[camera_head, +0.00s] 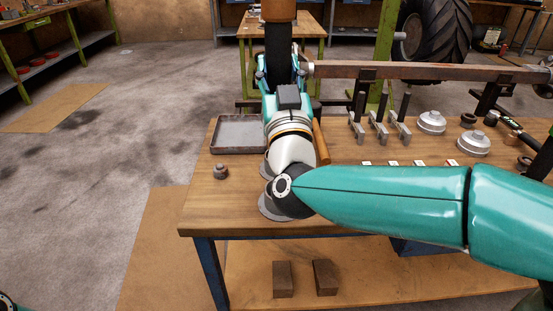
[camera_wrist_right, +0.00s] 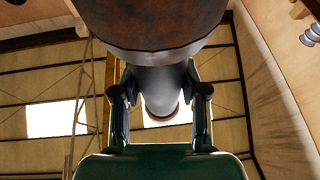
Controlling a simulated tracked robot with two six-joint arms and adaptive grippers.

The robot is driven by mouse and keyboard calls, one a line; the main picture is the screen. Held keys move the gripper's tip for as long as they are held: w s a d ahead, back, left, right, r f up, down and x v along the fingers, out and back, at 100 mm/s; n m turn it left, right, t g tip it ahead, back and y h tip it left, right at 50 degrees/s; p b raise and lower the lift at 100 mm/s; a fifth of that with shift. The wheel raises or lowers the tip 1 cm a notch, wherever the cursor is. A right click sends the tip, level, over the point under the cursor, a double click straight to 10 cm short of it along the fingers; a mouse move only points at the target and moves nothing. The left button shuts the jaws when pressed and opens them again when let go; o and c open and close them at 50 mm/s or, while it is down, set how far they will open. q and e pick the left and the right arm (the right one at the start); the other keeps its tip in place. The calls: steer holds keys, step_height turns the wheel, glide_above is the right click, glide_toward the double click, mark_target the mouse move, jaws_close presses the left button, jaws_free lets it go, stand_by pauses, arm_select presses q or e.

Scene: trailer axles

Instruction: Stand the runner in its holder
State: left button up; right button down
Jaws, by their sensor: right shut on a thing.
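My right gripper (camera_head: 281,72) points up above the workbench and is shut on what looks like the runner (camera_head: 278,10), a dark shaft with a broad rusty-brown part at its upper end. The top of it is cut off by the frame. In the right wrist view the runner (camera_wrist_right: 165,22) is a wide brown cylinder with a narrower grey shaft between the two fingers of the gripper (camera_wrist_right: 160,100). I cannot tell which thing is the holder. My left gripper is out of view.
A grey tray (camera_head: 240,134) lies at the bench's left back. Grey brackets with dark uprights (camera_head: 378,128) stand right of my wrist, near silver hubs (camera_head: 431,122). A rusty axle beam (camera_head: 425,71) runs behind. A small dark part (camera_head: 220,171) sits near the bench's left edge.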

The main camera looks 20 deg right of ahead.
step_height(320, 180, down, 16)
steer(key=b, duration=0.3)
steer(key=shift+s+d+r, duration=0.2)
steer(key=shift+d, duration=0.25)
steer(key=shift+f+b, duration=0.35)
steer(key=shift+b, duration=0.35)
steer(key=shift+f+b, duration=0.25)
steer(key=shift+b, duration=0.15)
steer(key=c, duration=0.6)
jaws_free()
steer(key=shift+f, duration=0.1)
